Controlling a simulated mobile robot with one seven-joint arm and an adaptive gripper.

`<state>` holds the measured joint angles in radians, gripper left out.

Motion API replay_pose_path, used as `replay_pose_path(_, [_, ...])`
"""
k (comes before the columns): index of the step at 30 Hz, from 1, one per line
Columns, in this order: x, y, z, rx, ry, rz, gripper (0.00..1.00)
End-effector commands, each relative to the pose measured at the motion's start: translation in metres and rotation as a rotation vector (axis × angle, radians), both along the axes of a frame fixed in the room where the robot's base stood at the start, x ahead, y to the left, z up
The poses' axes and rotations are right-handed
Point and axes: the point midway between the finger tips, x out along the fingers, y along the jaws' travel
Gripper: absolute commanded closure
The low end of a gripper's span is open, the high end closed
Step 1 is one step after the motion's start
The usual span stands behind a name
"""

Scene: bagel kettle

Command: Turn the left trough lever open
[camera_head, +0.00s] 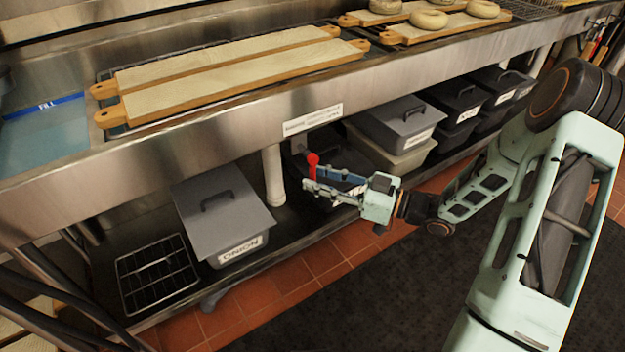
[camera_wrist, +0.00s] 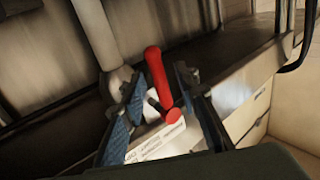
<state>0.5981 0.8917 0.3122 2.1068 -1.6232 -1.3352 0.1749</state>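The red lever (camera_head: 312,162) shows under the front edge of the steel trough (camera_head: 230,112), right of a white pipe (camera_head: 272,175). In the wrist view the red lever (camera_wrist: 157,75) runs from a rounded upper end down to a round end nearer the camera. My gripper (camera_head: 314,178) is at the lever, below the trough. Its blue-padded fingers stand on either side of the lever in the wrist view (camera_wrist: 158,92). They are apart, with gaps visible beside the lever. The lever's mount is partly hidden.
A grey-lidded bin marked onion (camera_head: 220,215) and a wire rack (camera_head: 157,275) stand on the lower shelf at left. More lidded bins (camera_head: 398,125) stand at right. Wooden boards (camera_head: 240,75) lie on top of the trough. Water (camera_head: 45,135) shows at its left end.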

Motion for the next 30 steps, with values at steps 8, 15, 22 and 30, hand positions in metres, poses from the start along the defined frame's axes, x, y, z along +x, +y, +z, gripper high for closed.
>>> replay_pose_path(8, [0.007,0.016,0.000,0.000,0.000,-0.001,0.71])
replay_pose_path(15, [0.007,0.016,0.000,0.000,0.000,-0.001,0.75])
replay_pose_path(22, [0.007,0.016,0.000,0.000,0.000,-0.001,1.00])
replay_pose_path(30, [0.007,0.016,0.000,-0.001,0.000,-0.001,1.00])
